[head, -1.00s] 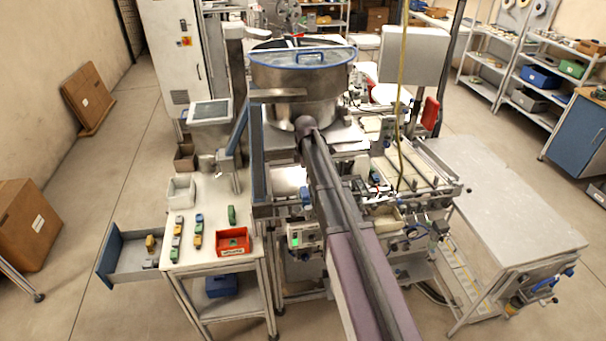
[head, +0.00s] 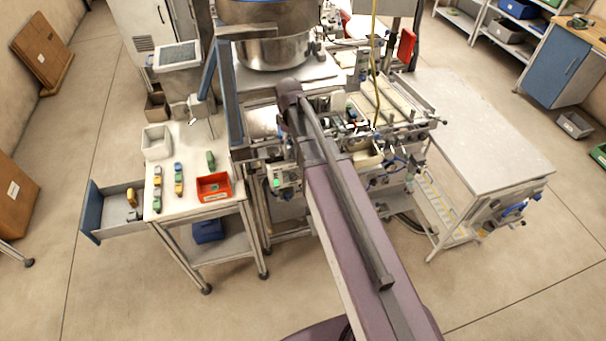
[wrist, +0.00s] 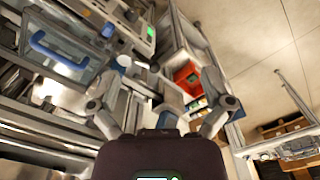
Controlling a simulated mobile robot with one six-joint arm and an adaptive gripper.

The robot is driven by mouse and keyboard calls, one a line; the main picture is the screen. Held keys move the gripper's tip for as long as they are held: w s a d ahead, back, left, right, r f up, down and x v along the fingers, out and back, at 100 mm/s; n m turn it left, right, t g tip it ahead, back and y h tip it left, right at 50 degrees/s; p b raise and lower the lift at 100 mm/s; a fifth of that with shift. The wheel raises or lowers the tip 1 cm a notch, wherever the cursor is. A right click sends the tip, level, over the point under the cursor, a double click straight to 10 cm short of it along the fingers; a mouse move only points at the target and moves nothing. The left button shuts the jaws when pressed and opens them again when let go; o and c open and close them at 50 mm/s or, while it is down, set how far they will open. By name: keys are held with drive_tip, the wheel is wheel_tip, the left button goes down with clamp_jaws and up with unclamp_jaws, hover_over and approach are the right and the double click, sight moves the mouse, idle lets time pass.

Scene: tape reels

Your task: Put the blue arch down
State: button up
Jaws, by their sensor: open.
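My gripper (wrist: 163,72) is open in the wrist view, its two fingers spread wide with nothing held between them. In the head view my arm hides it. I cannot pick out the blue arch for certain. A small bluish piece (head: 178,167) stands at the back of a row of small coloured pieces on the white side table (head: 190,215), too small to tell its shape. A green piece (head: 210,160) stands alone near the red bin (head: 214,187). The red bin also shows beyond my fingers in the wrist view (wrist: 186,74).
A pale open bin (head: 157,142) stands at the table's back left. An open drawer (head: 112,212) sticks out left, with a yellow piece (head: 132,198) inside. The machine (head: 285,178) stands close right of the table. A grey bench (head: 480,135) at right has a clear top.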

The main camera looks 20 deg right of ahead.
drive_tip(key=s+m, duration=0.9)
drive_tip(key=s, duration=0.5)
drive_tip(key=shift+s+a, duration=0.15)
drive_tip(key=shift+s, duration=0.15)
drive_tip(key=shift+f, duration=0.15)
wheel_tip(320, 180, down, 22)
drive_tip(key=b, duration=2.2)
drive_tip(key=shift+a, duration=0.1)
